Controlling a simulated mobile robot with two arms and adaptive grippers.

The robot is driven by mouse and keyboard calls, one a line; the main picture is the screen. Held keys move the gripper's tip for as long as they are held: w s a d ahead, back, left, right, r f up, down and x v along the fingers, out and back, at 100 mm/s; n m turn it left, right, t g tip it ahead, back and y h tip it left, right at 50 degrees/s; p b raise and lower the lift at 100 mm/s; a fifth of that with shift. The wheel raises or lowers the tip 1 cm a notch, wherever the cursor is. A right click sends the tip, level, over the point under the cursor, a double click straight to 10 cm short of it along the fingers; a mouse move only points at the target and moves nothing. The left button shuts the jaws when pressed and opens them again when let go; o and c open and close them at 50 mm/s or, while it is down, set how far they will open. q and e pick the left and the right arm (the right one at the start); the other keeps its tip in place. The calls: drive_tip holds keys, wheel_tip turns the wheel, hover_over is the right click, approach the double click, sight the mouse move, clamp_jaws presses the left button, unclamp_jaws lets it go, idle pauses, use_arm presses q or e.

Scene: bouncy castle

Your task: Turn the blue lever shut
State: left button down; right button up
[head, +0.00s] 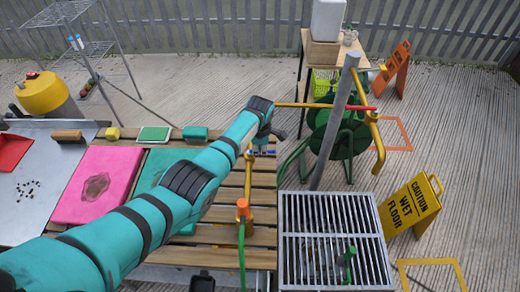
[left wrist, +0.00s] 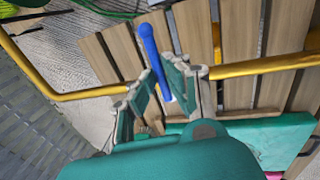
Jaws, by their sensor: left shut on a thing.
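The blue lever (left wrist: 149,48) shows in the left wrist view as a long blue handle with a rounded end, lying across the wooden slats. In the head view, a small part of the blue lever (head: 263,152) shows just below my left gripper (head: 262,141). My left gripper, also in the left wrist view (left wrist: 164,78), has its two fingers on either side of the lever and is shut on it. A yellow pipe (left wrist: 262,66) runs beside the lever. The lever's lower end is partly hidden by the fingers. My right gripper is not in view.
A slatted wooden bench (head: 220,258) lies below my left arm. An orange fitting (head: 243,208) with a green hose stands on it. A red handle (head: 358,107), a grey post (head: 335,120), a metal grate (head: 300,200) and a wet floor sign (head: 410,205) are to the right.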

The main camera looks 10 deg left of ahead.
use_arm(q)
drive_tip(key=shift+a, duration=0.1)
idle(0.3)
drive_tip(key=c, duration=1.4)
unclamp_jaws()
drive_tip(key=r, duration=0.4)
drive_tip(key=s+r, duration=0.1)
drive_tip(key=r, duration=0.3)
drive_tip(key=s+r, duration=0.1)
drive_tip(key=r, duration=0.2)
drive_tip(key=shift+s+r, duration=0.1)
drive_tip(key=shift+r, duration=0.3)
drive_tip(key=shift+f, duration=0.1)
